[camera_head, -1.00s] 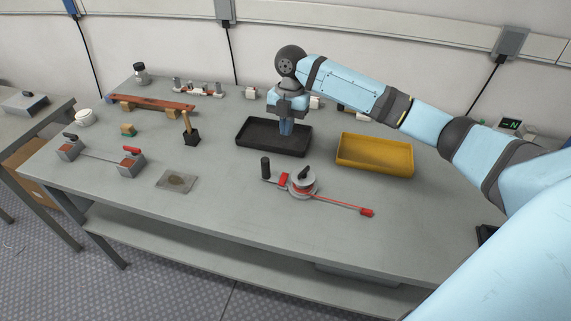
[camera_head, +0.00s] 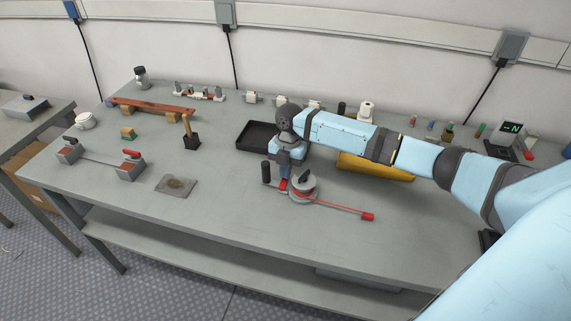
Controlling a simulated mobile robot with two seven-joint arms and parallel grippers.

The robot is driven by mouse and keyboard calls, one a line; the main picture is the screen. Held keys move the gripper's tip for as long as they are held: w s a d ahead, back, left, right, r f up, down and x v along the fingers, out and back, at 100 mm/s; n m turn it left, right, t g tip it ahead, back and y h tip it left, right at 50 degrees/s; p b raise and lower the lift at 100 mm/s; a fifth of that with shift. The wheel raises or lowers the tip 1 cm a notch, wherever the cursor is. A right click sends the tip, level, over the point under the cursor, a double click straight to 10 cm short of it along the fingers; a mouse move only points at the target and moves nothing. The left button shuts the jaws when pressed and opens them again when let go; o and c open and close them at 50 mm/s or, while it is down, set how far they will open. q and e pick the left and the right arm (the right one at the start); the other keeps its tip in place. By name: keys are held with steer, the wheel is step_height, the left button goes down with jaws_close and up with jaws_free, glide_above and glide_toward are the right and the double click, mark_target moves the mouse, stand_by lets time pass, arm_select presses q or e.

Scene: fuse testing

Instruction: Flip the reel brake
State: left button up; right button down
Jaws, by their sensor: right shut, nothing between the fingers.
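The reel (camera_head: 303,188) sits on the bench toward the front, with a grey round body and a black upright post (camera_head: 265,172) on its left. A red line runs from it to a red end piece (camera_head: 367,217) on the right. A red part (camera_head: 283,189), which looks like the brake, lies between the post and the reel. My right gripper (camera_head: 284,180) points down, shut and empty, with its fingertips right over or at the red part. I cannot tell if they touch it. The gripper hides part of the red part. My left gripper is not in view.
A black tray (camera_head: 250,141) stands behind the gripper, and a yellow tray (camera_head: 380,170) is partly hidden by my right arm. A grey plate (camera_head: 176,186) and two clamp blocks joined by a wire lie to the left. The front of the bench is clear.

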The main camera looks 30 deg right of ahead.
steer(key=shift+d+f, duration=0.1)
stand_by(0.4)
steer(key=shift+w+f+g+y+p, duration=0.2)
steer(key=shift+g+y+p, duration=0.1)
steer(key=shift+g+y, duration=0.1)
steer(key=shift+d+f, duration=0.15)
steer(key=shift+f, duration=0.1)
steer(key=shift+s+r, duration=0.1)
steer(key=shift+r, duration=0.05)
steer(key=shift+s+a+r+p, duration=0.2)
steer(key=shift+a+p, duration=0.15)
steer(key=shift+p, duration=0.3)
steer(key=shift+s+a+r+p, duration=0.1)
steer(key=shift+s+a+p, duration=0.05)
steer(key=shift+a+p, duration=0.15)
